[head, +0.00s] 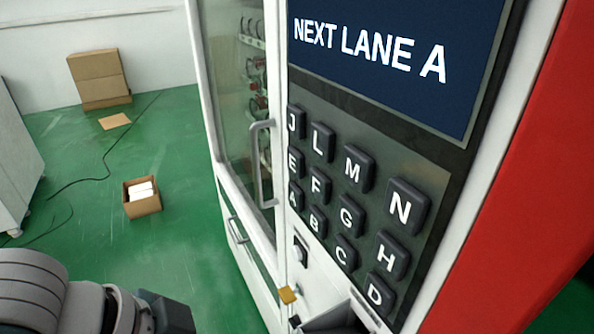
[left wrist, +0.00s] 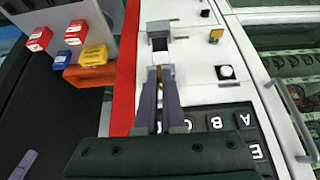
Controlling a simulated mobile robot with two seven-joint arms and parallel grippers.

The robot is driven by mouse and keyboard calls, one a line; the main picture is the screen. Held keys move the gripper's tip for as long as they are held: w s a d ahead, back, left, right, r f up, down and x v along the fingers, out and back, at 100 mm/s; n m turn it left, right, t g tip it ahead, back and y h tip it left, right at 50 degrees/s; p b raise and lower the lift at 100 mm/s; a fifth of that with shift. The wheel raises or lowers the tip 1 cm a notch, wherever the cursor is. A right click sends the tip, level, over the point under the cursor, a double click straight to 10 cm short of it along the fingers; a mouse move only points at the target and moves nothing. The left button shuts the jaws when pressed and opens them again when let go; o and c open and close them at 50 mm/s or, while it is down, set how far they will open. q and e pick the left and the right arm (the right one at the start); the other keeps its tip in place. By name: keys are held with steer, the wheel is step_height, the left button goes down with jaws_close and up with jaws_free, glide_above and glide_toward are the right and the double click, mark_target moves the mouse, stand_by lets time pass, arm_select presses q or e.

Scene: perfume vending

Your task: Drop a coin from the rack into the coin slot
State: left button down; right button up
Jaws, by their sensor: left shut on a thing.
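My left gripper (left wrist: 160,72) is shut on a thin gold coin (left wrist: 159,78), mostly hidden between the two purple-grey fingers. In the left wrist view the coin points toward a dark recessed fitting (left wrist: 160,44) on the white machine front, with a visible gap in the picture. I cannot tell for sure which fitting is the coin slot. In the head view only my left arm shows, at lower left. My right gripper is not in view.
The vending machine has a lettered keypad (head: 355,200), a screen (head: 385,55) reading "NEXT LANE A", a door handle (head: 263,165) and a small yellow knob (head: 288,294). Red, blue and yellow blocks (left wrist: 40,38) sit left in the wrist view. An open carton (head: 142,205) stands on the green floor.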

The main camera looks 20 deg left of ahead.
arm_select(q)
steer(key=shift+w+d+f+b, duration=0.35)
steer(key=shift+f+b, duration=0.05)
steer(key=shift+b, duration=0.15)
steer(key=w+d+f+b, duration=0.1)
steer(key=w+d+b, duration=0.1)
steer(key=w+d+f+b, duration=0.1)
steer(key=w+d+b, duration=0.1)
steer(key=w+b, duration=0.1)
steer(key=w+d+f+b, duration=0.1)
steer(key=w+d+b, duration=0.1)
steer(key=b, duration=0.1)
steer(key=shift+w+f, duration=0.1)
steer(key=shift+w, duration=0.2)
steer(key=shift+w+d+f+b, duration=0.4)
steer(key=shift+w+f+b, duration=0.15)
steer(key=shift+f, duration=0.05)
steer(key=shift+w+d+f+b, duration=0.4)
steer(key=shift+w+f+b, duration=0.1)
steer(key=shift+f+b, duration=0.05)
steer(key=c, duration=0.9)
jaws_free()
steer(key=shift+c, duration=0.2)
steer(key=v, duration=1)
